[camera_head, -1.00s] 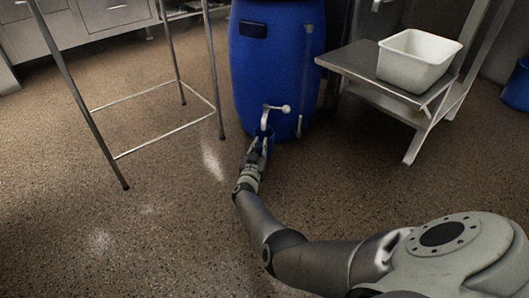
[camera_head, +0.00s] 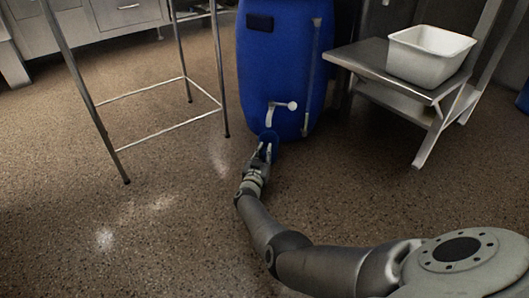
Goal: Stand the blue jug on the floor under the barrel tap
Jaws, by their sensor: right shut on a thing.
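A large blue barrel (camera_head: 275,60) stands on the floor at the upper middle of the head view. A pale tap (camera_head: 279,110) with a round knob sticks out low on its front. The blue jug (camera_head: 269,137) shows as a small dark blue shape just below the tap, close to the barrel's foot. My right gripper (camera_head: 264,153) is shut on the jug from the near side, and its fingers hide part of it. Whether the jug's bottom touches the floor is hidden. My left gripper is out of view.
A metal-legged stand (camera_head: 170,135) is on the left of the barrel. A low steel bench (camera_head: 366,58) with a white tub (camera_head: 431,55) stands to the right. Part of a blue bin (camera_head: 523,97) shows at the right edge. The brown speckled floor (camera_head: 150,235) in front is clear.

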